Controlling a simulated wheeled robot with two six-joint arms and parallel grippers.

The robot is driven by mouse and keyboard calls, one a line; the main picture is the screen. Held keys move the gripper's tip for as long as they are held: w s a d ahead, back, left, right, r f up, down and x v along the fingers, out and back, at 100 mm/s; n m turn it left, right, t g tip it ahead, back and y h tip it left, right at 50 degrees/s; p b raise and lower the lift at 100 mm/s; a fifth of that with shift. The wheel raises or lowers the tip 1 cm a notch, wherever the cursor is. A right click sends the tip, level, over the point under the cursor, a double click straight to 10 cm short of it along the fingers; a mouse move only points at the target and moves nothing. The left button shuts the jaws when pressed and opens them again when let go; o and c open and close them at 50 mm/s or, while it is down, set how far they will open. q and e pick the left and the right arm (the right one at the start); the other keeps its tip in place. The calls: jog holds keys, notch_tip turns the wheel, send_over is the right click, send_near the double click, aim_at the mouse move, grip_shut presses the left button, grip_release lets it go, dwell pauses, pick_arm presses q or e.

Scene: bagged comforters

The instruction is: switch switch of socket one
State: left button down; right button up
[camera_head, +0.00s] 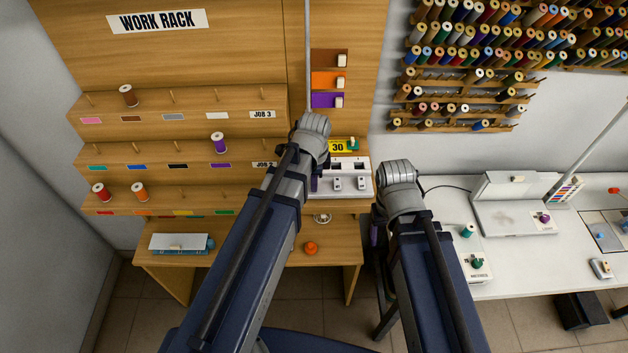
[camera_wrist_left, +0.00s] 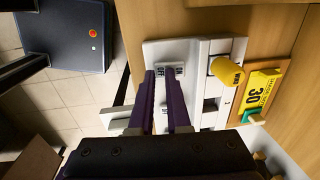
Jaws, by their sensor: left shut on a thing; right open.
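The white socket panel (camera_head: 351,190) sits on the work rack's lower shelf, with two switches visible in the head view. My left gripper covers its left end there. In the left wrist view the panel (camera_wrist_left: 213,50) has a grey and white switch (camera_wrist_left: 170,68) near its top end. My left gripper's purple fingers (camera_wrist_left: 164,76) are shut with a narrow gap, their tips at this switch; the exact contact is hidden. A yellow cylindrical piece (camera_wrist_left: 226,71) stands on the panel beside the switch. My right gripper (camera_head: 377,231) is open, right of the rack, mostly hidden by its arm.
A yellow card marked 30 (camera_head: 337,147) stands behind the panel; it also shows in the left wrist view (camera_wrist_left: 262,92). An orange knob (camera_head: 310,248) lies on the lower desk. Thread spools stand on the rack shelves. A white table (camera_head: 520,260) is at the right.

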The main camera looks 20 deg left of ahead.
pick_arm(q)
jog(key=shift+f, duration=0.15)
jog(key=shift+w, duration=0.15)
jog(key=shift+w+a, duration=0.25)
jog(key=shift+w, duration=0.5)
jog(key=shift+w+r+p, duration=0.1)
jog(key=shift+r+p, duration=0.2)
jog(key=shift+w+r+p, duration=0.15)
jog(key=shift+r+p, duration=0.3)
jog(key=shift+p, duration=0.15)
notch_tip(320, 180, up, 13)
jog(key=s+p, duration=0.2)
jog(key=p, duration=1)
jog(key=shift+d+p, duration=0.2)
jog(key=shift+p, duration=0.2)
